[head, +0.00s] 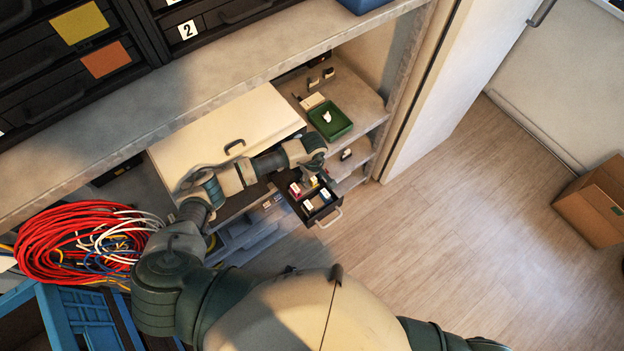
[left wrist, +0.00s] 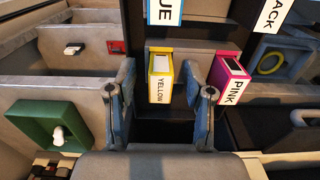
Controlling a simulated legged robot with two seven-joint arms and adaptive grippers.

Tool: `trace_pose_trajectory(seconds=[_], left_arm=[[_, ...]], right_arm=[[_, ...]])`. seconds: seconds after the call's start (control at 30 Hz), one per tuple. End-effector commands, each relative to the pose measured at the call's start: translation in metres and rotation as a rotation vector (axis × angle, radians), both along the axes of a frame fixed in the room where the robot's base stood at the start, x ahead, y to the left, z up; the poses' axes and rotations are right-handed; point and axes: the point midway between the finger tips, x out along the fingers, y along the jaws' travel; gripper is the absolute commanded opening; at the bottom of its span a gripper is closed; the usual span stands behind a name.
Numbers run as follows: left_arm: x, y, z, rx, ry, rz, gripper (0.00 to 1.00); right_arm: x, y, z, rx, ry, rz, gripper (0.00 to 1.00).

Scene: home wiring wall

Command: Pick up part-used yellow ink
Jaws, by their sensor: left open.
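The yellow ink cartridge (left wrist: 160,80), labelled YELLOW, stands in a small dark open drawer in the left wrist view. My left gripper (left wrist: 163,92) is open, with one finger on each side of the yellow cartridge; I cannot tell whether either touches it. The pink cartridge (left wrist: 231,80) is just right of the right finger. Blue (left wrist: 163,10) and black (left wrist: 271,14) cartridges show at the top. In the head view, my left gripper (head: 317,177) is over the drawer (head: 323,215) and partly hides the cartridges. My right gripper is not in view.
A green tray (head: 330,119) with a small white item sits on the shelf behind. Red cable coils (head: 70,243) lie at the left. A cardboard box (head: 594,203) stands at the right. Open wooden floor lies between drawer and box.

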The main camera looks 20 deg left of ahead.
Motion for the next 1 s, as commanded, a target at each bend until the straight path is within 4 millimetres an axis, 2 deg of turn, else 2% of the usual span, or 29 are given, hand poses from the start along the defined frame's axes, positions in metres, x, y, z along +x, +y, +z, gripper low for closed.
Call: trace_pose_trajectory(seconds=[0.13,0.17,0.37,0.73,0.87,1.0], left_arm=[[0.000,0.000,0.000,-0.001,-0.001,0.000,0.52],[0.000,0.000,0.000,0.000,0.000,0.000,0.50],[0.000,0.000,0.000,0.000,0.000,0.000,0.00],[0.001,0.000,0.005,-0.001,-0.001,-0.001,0.00],[0.001,0.001,0.026,0.000,-0.005,-0.002,0.00],[0.001,0.001,0.057,0.000,-0.005,-0.002,0.00]], right_arm=[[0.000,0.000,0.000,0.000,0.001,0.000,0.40],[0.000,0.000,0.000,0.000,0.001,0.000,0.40],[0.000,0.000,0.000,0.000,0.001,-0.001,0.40],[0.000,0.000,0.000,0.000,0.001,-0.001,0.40],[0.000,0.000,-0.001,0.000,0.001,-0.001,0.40],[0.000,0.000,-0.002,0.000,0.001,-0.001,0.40]])
